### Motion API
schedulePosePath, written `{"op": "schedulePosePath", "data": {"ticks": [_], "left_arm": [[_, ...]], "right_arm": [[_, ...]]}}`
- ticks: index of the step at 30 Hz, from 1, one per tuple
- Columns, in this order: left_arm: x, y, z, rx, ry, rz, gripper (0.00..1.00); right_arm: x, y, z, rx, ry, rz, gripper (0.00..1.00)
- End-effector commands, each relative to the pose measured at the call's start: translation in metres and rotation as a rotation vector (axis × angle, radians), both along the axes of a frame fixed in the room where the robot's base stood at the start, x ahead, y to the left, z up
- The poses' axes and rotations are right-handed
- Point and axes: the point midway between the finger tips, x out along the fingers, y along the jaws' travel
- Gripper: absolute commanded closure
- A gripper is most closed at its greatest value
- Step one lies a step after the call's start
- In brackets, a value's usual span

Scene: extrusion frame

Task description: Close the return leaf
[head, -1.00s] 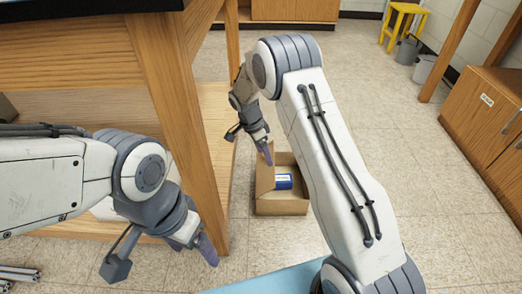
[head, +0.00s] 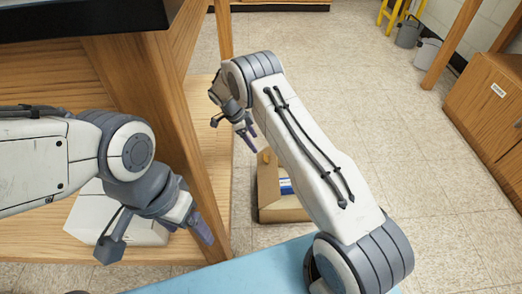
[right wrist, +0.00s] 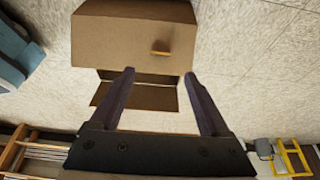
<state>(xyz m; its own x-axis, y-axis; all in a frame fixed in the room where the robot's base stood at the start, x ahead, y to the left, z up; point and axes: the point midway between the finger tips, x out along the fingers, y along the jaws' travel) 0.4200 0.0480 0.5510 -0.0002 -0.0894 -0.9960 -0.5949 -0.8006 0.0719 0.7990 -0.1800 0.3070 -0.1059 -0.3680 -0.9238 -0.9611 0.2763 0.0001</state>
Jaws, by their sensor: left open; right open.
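An open cardboard box (head: 283,214) stands on the floor, with a blue item (head: 286,186) inside, partly hidden by my right arm. A cardboard leaf with a small orange tab (head: 265,156) stands up at its left side. In the right wrist view a broad cardboard panel (right wrist: 125,38) with the orange tab (right wrist: 161,48) lies just beyond my fingertips; I cannot tell its exact tilt. My right gripper (head: 247,136) is open and empty, near the tab, apart from it as far as I see; its fingers (right wrist: 160,74) show too. My left gripper (head: 203,232) is open and empty.
A wooden bench leg (head: 150,95) stands left of the box, with a white carton (head: 120,222) on the lower shelf. A wooden cabinet (head: 490,105), bins (head: 425,50) and a yellow stool (head: 392,12) are at the right. Floor right of the box is clear.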

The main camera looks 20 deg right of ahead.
Motion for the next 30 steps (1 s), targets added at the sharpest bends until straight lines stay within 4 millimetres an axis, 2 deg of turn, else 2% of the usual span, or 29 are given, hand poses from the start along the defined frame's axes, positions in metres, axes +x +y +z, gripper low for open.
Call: {"op": "schedulePosePath", "data": {"ticks": [16, 21, 30], "left_arm": [[0.000, 0.000, -0.046, 0.000, 0.000, 0.000, 0.20], [0.000, 0.000, -0.051, 0.000, 0.000, 0.000, 0.20], [0.000, 0.000, -0.051, 0.000, 0.000, 0.000, 0.20]], "right_arm": [[-0.009, -0.031, -0.083, 0.000, 0.000, 0.000, 0.20], [-0.011, -0.038, -0.094, -0.001, 0.001, -0.001, 0.20], [-0.011, -0.039, -0.096, 0.000, 0.001, -0.001, 0.20]]}}
